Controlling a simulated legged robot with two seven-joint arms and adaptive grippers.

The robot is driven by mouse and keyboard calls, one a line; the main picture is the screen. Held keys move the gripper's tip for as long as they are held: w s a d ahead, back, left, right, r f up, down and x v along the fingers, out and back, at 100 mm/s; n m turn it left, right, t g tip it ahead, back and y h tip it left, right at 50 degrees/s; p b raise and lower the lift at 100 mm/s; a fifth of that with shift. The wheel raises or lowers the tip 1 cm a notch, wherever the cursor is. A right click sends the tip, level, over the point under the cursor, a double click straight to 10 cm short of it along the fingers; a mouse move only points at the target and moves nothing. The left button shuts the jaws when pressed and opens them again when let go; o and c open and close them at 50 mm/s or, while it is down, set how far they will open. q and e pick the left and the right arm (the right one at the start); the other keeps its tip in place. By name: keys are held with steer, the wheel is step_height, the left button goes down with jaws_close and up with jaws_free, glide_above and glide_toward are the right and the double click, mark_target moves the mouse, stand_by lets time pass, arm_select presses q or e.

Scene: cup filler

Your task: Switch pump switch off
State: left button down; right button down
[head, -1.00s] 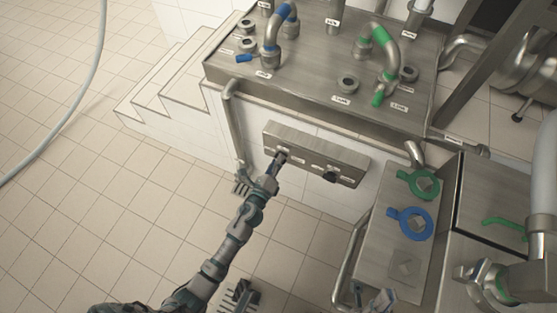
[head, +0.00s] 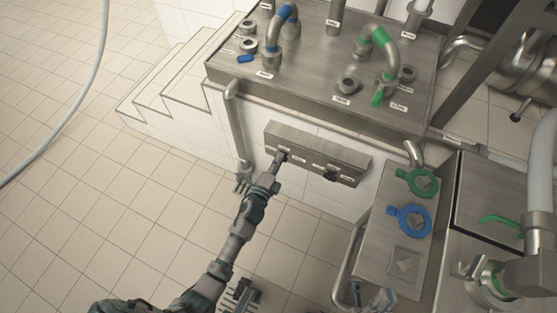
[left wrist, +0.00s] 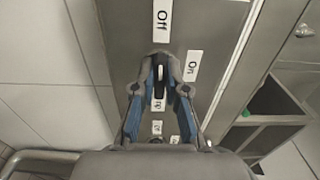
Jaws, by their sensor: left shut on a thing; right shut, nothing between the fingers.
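A metal switch box (head: 316,153) is fixed to the tiled wall below the pump table, with two dark knobs and small white labels. My left gripper (head: 281,157) is at its left knob. In the left wrist view, my left gripper (left wrist: 161,75) is shut on this dark switch knob (left wrist: 159,88), one finger on each side. The fingers partly hide the knob. The other knob (head: 331,175) is free. My right gripper (head: 373,298) is at the bottom edge, partly cut off, shut and empty.
A steel table (head: 310,65) with pipes and blue and green fittings stands above the box. A steel counter (head: 380,250) with a green ring (head: 417,183) and a blue ring (head: 411,220) stands at right.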

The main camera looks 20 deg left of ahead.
arm_select(q)
steer(key=shift+s+f, duration=0.15)
steer(key=shift+f, duration=0.35)
steer(key=c, duration=1.2)
jaws_free()
steer(key=shift+r, duration=0.15)
steer(key=shift+r, duration=0.1)
steer(key=s, duration=1.2)
steer(key=shift+a, duration=0.2)
steer(key=shift+w, duration=0.1)
